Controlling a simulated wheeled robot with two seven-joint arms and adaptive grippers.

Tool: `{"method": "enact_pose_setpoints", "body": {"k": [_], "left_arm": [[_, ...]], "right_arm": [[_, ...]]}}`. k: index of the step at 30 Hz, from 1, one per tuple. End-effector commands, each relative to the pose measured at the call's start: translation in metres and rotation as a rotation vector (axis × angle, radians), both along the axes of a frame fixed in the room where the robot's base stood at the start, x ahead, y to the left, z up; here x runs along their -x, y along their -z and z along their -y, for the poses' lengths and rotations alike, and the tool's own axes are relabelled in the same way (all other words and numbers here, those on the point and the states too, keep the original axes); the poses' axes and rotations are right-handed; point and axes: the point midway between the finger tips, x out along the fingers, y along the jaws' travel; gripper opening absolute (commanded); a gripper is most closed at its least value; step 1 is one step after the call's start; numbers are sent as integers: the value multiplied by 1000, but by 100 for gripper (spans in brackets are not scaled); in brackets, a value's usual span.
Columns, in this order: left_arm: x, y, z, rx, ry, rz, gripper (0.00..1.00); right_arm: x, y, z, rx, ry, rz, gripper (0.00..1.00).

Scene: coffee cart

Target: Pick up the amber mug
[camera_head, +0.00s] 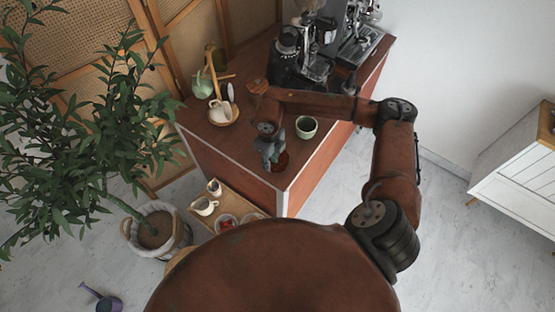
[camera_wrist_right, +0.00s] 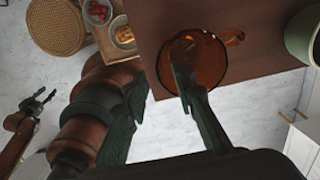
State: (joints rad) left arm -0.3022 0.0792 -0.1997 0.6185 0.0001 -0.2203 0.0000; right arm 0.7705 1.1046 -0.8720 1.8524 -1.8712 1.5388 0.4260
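The amber mug (camera_head: 282,163) stands near the front corner of the brown cart top (camera_head: 310,160), partly hidden by my right gripper (camera_head: 271,152). In the right wrist view the amber mug (camera_wrist_right: 211,62) is seen from above, its handle toward the right. My right gripper (camera_wrist_right: 158,85) is open there. One finger overlaps the mug's opening and the other is left of the mug, past the cart edge. I cannot tell whether either finger touches it. My left gripper (camera_wrist_right: 42,100) shows small at the left of the right wrist view, its fingers apart and empty.
A green cup (camera_head: 306,127) stands close behind the mug, also in the right wrist view (camera_wrist_right: 301,36). A coffee machine (camera_head: 352,35) and grinder (camera_head: 287,55) stand at the back. A lower wooden tray (camera_head: 232,207) with cups and bowls is left of the cart, beside a potted plant (camera_head: 155,230).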

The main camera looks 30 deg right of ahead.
Motion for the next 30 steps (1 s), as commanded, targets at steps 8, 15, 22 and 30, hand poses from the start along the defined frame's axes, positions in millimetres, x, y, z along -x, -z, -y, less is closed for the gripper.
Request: {"method": "enact_pose_setpoints", "body": {"k": [8, 15, 22, 30], "left_arm": [[-1, -12, 0, 0, 0, 2, 40], [-2, -11, 0, -1, 0, 3, 40], [-4, -11, 0, 0, 1, 5, 40], [-5, -11, 0, 0, 1, 6, 40]], "right_arm": [[-1, 37, 0, -3, -2, -1, 24], [-2, 40, 0, -2, -3, 0, 24], [-2, 40, 0, -2, -2, 0, 8], [-2, 40, 0, -2, -2, 0, 0]]}}
